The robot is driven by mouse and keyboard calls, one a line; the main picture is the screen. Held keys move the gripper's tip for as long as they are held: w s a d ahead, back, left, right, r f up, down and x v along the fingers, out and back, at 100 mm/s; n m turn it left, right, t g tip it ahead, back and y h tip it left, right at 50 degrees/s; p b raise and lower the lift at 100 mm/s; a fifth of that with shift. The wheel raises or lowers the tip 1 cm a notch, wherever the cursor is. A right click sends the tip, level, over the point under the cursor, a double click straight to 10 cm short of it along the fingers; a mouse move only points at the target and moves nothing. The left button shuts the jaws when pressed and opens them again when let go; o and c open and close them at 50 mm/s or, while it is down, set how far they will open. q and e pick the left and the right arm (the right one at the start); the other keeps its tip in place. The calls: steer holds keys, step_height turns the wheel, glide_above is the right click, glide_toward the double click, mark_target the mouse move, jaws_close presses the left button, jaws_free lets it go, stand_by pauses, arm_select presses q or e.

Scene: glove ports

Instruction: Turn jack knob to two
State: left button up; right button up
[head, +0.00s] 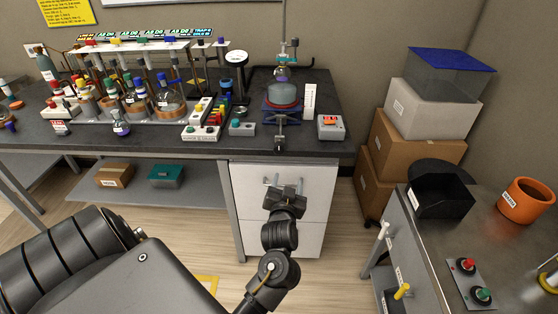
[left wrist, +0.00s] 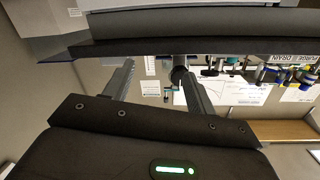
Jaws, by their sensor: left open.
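The lab jack (head: 282,113) stands on the dark bench, with a round grey-red vessel (head: 282,94) on top. Its knob (head: 280,144) faces me at the bench's front edge; its setting is too small to read. My left gripper (head: 284,186) is below the bench top, in front of the white drawer cabinet, apart from the knob. In the left wrist view, the two fingers (left wrist: 160,85) are spread with nothing held between them. A dark round part (left wrist: 178,75) shows beyond them near one finger; I cannot tell whether it is the knob. My right gripper is out of view.
A small box with a red display (head: 330,127) stands right of the jack, and a grey box with a teal button (head: 242,128) stands left. The bench edge (head: 200,150) overhangs the drawer cabinet (head: 310,210). Boxes (head: 408,142) are stacked at right.

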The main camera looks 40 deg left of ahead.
arm_select(q)
steer(key=n+y, duration=0.2)
glide_toward(279, 150)
steer(key=x, duration=1)
steer(key=shift+w+a, duration=0.15)
steer(key=shift+w, duration=0.05)
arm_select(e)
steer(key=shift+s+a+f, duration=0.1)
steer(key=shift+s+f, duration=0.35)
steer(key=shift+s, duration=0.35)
